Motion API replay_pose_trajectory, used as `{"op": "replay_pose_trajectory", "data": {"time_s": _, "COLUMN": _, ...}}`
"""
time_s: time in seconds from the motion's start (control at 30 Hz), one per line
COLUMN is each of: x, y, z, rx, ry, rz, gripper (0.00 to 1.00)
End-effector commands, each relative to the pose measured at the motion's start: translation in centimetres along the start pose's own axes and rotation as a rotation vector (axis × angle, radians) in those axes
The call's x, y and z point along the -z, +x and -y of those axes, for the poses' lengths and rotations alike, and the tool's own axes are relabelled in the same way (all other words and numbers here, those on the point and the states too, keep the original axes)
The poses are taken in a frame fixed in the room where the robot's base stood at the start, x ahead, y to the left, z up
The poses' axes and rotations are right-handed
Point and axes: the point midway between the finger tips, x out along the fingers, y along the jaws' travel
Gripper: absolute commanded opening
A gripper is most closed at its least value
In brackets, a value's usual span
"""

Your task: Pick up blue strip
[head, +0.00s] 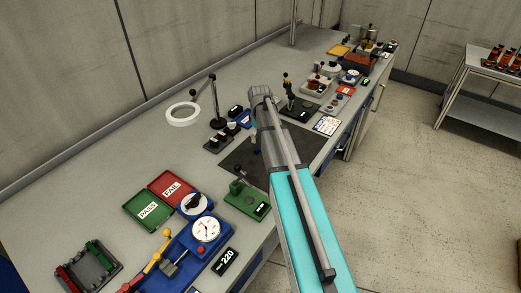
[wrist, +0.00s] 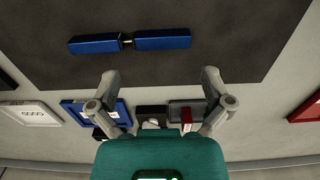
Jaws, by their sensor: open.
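The blue strip (wrist: 162,40) lies on the dark mat (wrist: 235,50) in the wrist view. It is two flat blue lengths in a line, joined by a small light-coloured piece with narrow gaps. My gripper (wrist: 160,78) is open and empty. Its two fingers are spread below the strip in the picture, and neither overlaps it. How high the fingers are above the mat is hard to tell. In the head view the mat (head: 232,158) shows left of my arm, which hides much of it; I cannot make out the strip there.
In the wrist view a blue-framed tray (wrist: 68,104) and a white tray (wrist: 30,114) lie beyond the mat. In the head view a ring lamp (head: 184,114), a green stand (head: 245,200), a dial gauge (head: 206,230) and red and green trays crowd the bench around the mat.

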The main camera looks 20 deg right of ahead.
Motion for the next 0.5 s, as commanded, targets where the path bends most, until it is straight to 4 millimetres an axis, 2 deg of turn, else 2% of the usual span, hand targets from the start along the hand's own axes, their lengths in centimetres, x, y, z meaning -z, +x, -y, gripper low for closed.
{"op": "replay_pose_trajectory", "data": {"time_s": 0.27, "x": 0.0, "y": 0.0, "z": 0.0, "rx": 0.0, "ry": -0.001, "rz": 0.0, "gripper": 1.0}}
{"op": "replay_pose_trajectory", "data": {"time_s": 0.5, "x": 0.0, "y": 1.1, "z": 0.1, "rx": 0.0, "ry": -0.001, "rz": 0.0, "gripper": 1.0}}
